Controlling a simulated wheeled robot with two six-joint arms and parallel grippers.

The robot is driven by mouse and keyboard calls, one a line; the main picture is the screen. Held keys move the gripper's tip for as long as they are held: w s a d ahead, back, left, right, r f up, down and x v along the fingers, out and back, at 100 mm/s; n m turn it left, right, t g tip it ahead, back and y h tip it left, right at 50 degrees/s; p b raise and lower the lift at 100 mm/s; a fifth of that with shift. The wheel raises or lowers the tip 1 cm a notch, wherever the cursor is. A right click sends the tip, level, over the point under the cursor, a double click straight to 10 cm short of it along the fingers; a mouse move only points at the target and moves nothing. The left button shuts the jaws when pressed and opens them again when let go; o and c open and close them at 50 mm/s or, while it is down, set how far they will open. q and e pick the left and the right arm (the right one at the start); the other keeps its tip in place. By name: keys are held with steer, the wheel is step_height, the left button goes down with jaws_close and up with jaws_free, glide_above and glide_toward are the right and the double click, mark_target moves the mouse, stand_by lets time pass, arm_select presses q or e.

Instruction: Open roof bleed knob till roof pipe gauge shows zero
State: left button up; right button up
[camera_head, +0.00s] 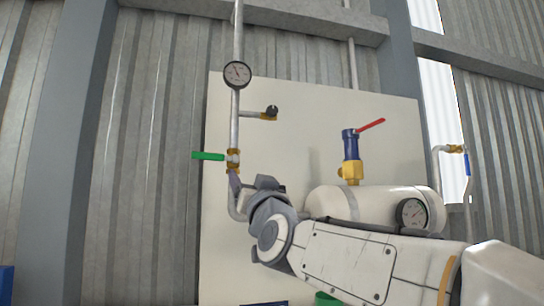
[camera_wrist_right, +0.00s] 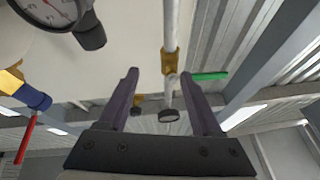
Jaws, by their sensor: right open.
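The roof pipe gauge (camera_head: 237,74) is a round white dial with a dark rim on the vertical pipe; its needle leans to the upper left, but the numbers are too small to read. The roof bleed knob (camera_head: 271,112) is small and black, on a short brass-fitted side branch below the gauge. In the right wrist view the knob (camera_wrist_right: 137,111) and the gauge (camera_wrist_right: 172,115) show between the fingers. My right gripper (camera_head: 250,184) is open and empty, below the knob and apart from it; its fingers also show in the wrist view (camera_wrist_right: 162,80). My left gripper is out of view.
A green lever (camera_head: 208,156) sits on a brass valve on the same pipe, close above my right gripper. A white tank (camera_head: 328,202) carries a blue-and-brass valve with a red lever (camera_head: 370,125) and a tank gauge (camera_head: 412,214). The panel around the knob is clear.

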mark_target(273, 113)
steer(key=s+d+r+m+t+h, duration=0.2)
steer(key=d+r+m+t+h, duration=0.3)
steer(key=r, duration=0.5)
steer(key=shift+n, duration=0.3)
steer(key=p+x, duration=0.7)
steer(key=x, duration=0.1)
steer(key=shift+w+d+r+p, duration=0.2)
steer(key=shift+d+p, duration=0.1)
steer(key=shift+p+x, duration=0.8)
steer(key=shift+x, duration=0.05)
steer(key=shift+w+f, duration=0.1)
steer(key=shift+w, duration=0.05)
jaws_close()
